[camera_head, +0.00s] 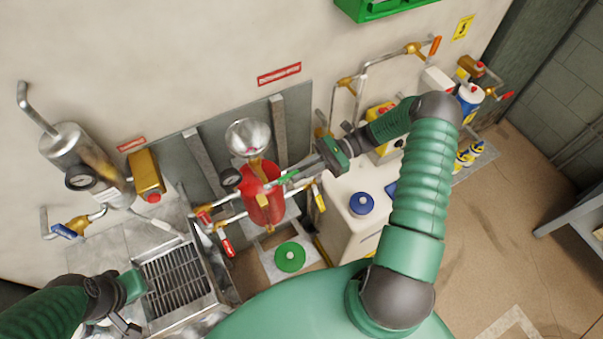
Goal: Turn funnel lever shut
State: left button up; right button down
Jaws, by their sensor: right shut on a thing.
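The metal funnel (248,137) sits on top of a red vessel (265,204) by the wall, with a brass neck between them. A thin green lever (287,178) sticks out to the right from just below the funnel. My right gripper (300,172) reaches in from the right and is shut on the lever's outer end; its fingers partly hide that end. My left gripper (130,312) is low at the left, beside the grated sink and away from the funnel. Its fingers are too unclear to tell their opening.
A metal cylinder with a gauge (82,165) and a brass box (146,174) hang left of the vessel. Red-handled valves (226,246) are below it. A white container with a blue cap (361,204) stands to the right. Pipes line the wall. Open floor lies at far right.

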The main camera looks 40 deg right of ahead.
jog(key=shift+w+f+y+b, duration=0.1)
jog(key=shift+f+y+b, duration=0.15)
jog(key=shift+y+b, duration=0.25)
jog(key=c, duration=1.7)
grip_release()
jog(key=shift+c, duration=0.2)
jog(key=shift+w+a, duration=0.1)
jog(key=shift+f, duration=0.1)
jog(key=s+d+b, duration=0.1)
jog(key=d+b, duration=0.6)
jog(key=d, duration=0.9)
jog(key=shift+s+d+f, duration=0.2)
jog(key=shift+s+d, duration=0.2)
